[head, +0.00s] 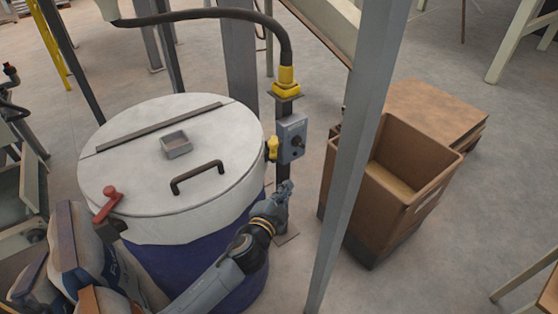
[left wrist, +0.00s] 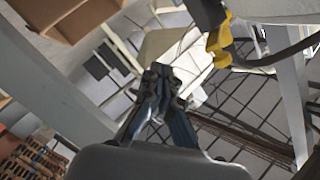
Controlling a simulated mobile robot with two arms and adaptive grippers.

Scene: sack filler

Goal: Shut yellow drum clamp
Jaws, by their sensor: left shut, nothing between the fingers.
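The yellow clamp (head: 272,148) sits at the right rim of the large drum (head: 150,225), which has a pale lid (head: 120,165) and a dark blue body. The clamp is small here, and I cannot tell its lever position. My left gripper (head: 284,188) is shut and empty, below and slightly right of the clamp and apart from it. In the left wrist view the closed fingers (left wrist: 160,75) point ahead with nothing between them. A yellow part (left wrist: 220,40) shows up and right of them beside a dark hose; I cannot tell if it is the clamp. My right gripper is not in view.
A grey control box (head: 292,138) on a post stands right beside the clamp, below a yellow hose fitting (head: 286,80). A grey upright (head: 358,150) and a brown bin (head: 395,180) are to the right. Sacks (head: 80,255) and a red-knobbed lever (head: 108,203) are at left.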

